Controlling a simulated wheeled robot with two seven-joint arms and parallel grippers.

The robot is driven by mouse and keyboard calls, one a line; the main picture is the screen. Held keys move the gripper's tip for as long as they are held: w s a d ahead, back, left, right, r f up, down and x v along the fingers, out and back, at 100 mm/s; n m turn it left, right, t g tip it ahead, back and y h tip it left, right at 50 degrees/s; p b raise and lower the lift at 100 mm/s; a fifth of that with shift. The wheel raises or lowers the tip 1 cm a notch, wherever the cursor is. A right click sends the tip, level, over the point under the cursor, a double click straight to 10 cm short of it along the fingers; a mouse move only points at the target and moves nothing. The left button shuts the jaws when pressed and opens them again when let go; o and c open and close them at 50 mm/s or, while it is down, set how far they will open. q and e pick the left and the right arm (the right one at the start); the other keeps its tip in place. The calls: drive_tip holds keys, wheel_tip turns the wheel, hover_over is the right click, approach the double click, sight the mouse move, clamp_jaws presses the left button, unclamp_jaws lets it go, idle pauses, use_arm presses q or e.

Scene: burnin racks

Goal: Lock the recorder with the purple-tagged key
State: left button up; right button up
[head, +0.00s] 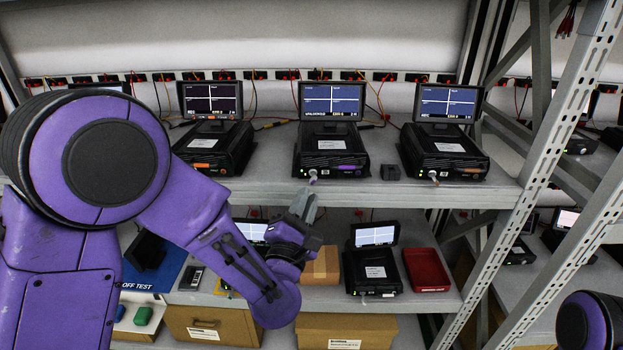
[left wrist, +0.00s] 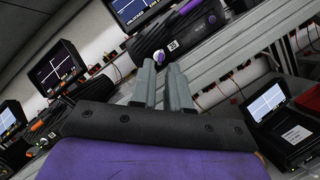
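The middle recorder (head: 330,150) on the upper shelf has a purple label strip and a raised screen (head: 331,100), whose small caption seems to read unlocked. A small key with a purple tag (head: 312,181) sits at the lock on the left of its front. The key also shows in the left wrist view (left wrist: 159,56). My left gripper (head: 309,192) is just below and in front of the key, fingers pointing up at it. The left wrist view shows a narrow gap between the fingertips (left wrist: 161,66); the key appears just beyond them. My right gripper is out of view.
An orange-labelled recorder (head: 215,148) stands left and another recorder (head: 443,150) with a key stands right. A small black block (head: 390,172) lies on the shelf edge. Below are a recorder (head: 373,270), a red tray (head: 426,270) and cardboard boxes (head: 345,330). A perforated post (head: 530,190) rises at right.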

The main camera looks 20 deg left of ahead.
sight(313, 183)
use_arm(q)
drive_tip(key=p+x, duration=0.1)
drive_tip(key=x, duration=0.3)
drive_tip(key=shift+w+r, duration=0.1)
drive_tip(key=shift+w, duration=0.35)
clamp_jaws()
